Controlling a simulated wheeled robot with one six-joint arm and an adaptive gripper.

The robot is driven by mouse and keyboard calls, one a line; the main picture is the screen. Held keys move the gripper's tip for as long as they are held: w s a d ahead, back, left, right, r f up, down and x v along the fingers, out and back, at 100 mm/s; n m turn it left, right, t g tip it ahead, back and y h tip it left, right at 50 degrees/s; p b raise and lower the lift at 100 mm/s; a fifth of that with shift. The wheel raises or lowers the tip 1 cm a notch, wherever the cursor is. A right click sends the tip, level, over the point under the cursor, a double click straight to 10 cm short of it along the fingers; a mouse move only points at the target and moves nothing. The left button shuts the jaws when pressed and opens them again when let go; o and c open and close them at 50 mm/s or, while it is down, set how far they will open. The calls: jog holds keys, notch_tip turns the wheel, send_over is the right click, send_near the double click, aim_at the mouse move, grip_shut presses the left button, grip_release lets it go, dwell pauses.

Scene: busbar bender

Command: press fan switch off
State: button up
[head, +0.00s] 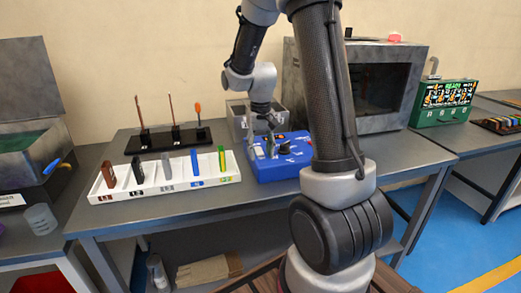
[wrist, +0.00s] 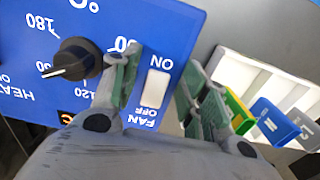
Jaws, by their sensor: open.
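The fan switch (wrist: 155,88) is a white rocker on the blue control panel (wrist: 60,20) in the wrist view, with ON printed at one end and OFF and FAN at the other. Which side of the rocker is pressed I cannot tell. My gripper (wrist: 162,68) is open and empty, its green-padded fingers to either side of the switch in that view. Whether it touches the panel is not clear. In the head view the blue box (head: 272,172) stands on the table with my gripper (head: 270,137) above it. The switch is too small to make out there.
A black heater knob (wrist: 75,60) sits left of the switch. A white rack (head: 170,183) of coloured pieces stands left of the blue box. A grey oven-like box (head: 411,84) and a metal container (head: 238,120) stand behind it.

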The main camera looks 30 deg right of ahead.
grip_shut()
jog(key=shift+w+d+r+g+y, duration=0.15)
jog(key=shift+w+g+y, duration=0.1)
jog(key=shift+g, duration=0.55)
jog(key=shift+w+r+g+y, duration=0.15)
jog(key=shift+g+y, duration=0.1)
jog(key=shift+g, duration=0.55)
grip_release()
jog(key=a+v, duration=0.1)
jog(key=v, duration=1.1)
jog(key=shift+d, duration=0.45)
